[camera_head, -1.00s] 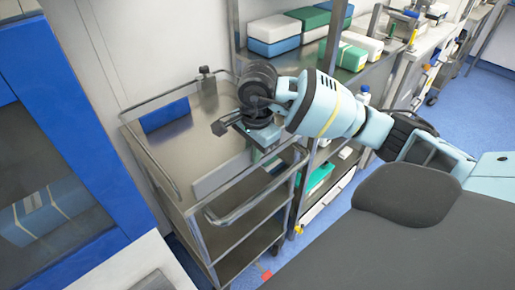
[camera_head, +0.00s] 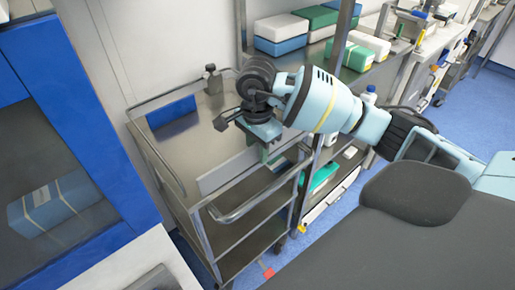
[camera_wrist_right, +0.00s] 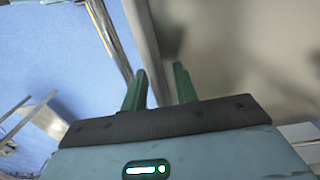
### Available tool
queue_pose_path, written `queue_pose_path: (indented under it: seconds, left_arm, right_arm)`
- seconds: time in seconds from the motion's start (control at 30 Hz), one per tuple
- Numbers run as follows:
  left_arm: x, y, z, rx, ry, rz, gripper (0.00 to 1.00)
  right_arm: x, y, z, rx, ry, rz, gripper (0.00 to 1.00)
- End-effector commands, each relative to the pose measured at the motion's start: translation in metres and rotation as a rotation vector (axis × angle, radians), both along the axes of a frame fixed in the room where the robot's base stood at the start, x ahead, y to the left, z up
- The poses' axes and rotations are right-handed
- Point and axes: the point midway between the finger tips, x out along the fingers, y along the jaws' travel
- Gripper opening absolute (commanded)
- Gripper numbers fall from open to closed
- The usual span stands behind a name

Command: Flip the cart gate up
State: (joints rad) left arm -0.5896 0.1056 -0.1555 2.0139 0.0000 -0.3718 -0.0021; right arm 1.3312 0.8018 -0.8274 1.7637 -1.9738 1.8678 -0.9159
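The steel cart (camera_head: 190,150) stands left of centre in the head view, with rails around its flat top. I take the gate to be the pale grey panel (camera_head: 222,176) along the cart's near right edge, beside the bent handle bar (camera_head: 258,200). My right gripper (camera_head: 266,153) is over that edge, fingers pointing down. In the right wrist view its two green fingers (camera_wrist_right: 160,88) are apart. A grey panel edge (camera_wrist_right: 147,50) runs toward the gap between them; contact cannot be told. My left gripper is not in view.
A blue-framed glass cabinet (camera_head: 70,150) stands left of the cart. Shelving with coloured boxes (camera_head: 280,36) stands behind and right. A dark padded surface (camera_head: 400,235) fills the lower right. Blue floor (camera_head: 470,105) is open at far right.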

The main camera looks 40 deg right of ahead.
Motion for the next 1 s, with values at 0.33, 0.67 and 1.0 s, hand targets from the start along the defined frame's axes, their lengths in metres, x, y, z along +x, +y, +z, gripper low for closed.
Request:
queue_pose_path:
  seconds: [0.33, 0.67, 1.0]
  left_arm:
    - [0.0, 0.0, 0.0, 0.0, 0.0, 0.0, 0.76]
    - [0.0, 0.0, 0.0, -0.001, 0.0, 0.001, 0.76]
    - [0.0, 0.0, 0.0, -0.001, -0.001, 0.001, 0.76]
  right_arm:
    - [0.002, 0.0, 0.04, -0.001, -0.005, 0.001, 0.29]
    - [0.002, 0.0, 0.076, 0.0, -0.001, 0.0, 0.29]
    - [0.001, 0.0, 0.078, 0.0, 0.0, 0.0, 0.29]
